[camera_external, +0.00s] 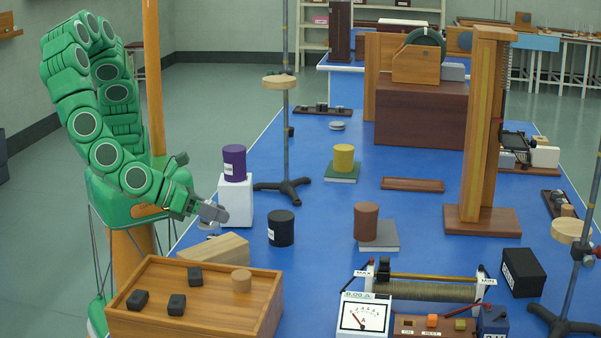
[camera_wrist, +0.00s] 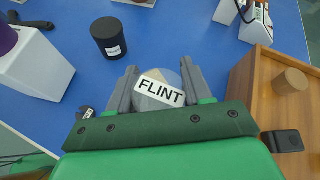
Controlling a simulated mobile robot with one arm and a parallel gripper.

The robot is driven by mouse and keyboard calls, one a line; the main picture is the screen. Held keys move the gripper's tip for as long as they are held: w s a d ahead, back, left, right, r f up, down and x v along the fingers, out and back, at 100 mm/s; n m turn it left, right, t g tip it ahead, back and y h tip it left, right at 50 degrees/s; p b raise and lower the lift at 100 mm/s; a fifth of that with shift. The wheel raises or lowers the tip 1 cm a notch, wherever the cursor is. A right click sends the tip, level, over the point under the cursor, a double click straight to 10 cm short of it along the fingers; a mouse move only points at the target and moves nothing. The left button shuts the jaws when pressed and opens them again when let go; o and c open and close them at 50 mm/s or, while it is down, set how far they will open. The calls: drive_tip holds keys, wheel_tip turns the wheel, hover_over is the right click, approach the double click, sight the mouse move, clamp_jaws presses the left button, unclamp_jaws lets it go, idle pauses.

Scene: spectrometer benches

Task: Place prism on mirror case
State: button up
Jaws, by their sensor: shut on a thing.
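My gripper (camera_external: 212,213) is at the left of the blue bench, at the front of the white block. In the wrist view, my gripper (camera_wrist: 157,90) is shut on a greyish, glassy prism (camera_wrist: 143,103) with a white label reading FLINT. The prism sits between the two grey fingers, above the bench. In the external view it is mostly hidden by the gripper. No label reading mirror case is legible; a black box (camera_external: 522,272) with a white label lies at the right, its text too small to read.
A black labelled canister (camera_external: 281,228) stands just right of my gripper. A white block (camera_external: 237,203) bears a purple canister (camera_external: 234,162). A pale wooden block (camera_external: 214,250) and wooden tray (camera_external: 149,324) lie in front. A rheostat (camera_external: 425,287) and meter (camera_external: 363,315) occupy the front right.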

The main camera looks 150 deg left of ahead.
sight(220, 246)
drive_tip(key=shift+w+f, duration=0.6)
drive_tip(key=shift+f, duration=1.75)
drive_tip(key=o, duration=1.2)
drive_tip(key=shift+f, duration=0.1)
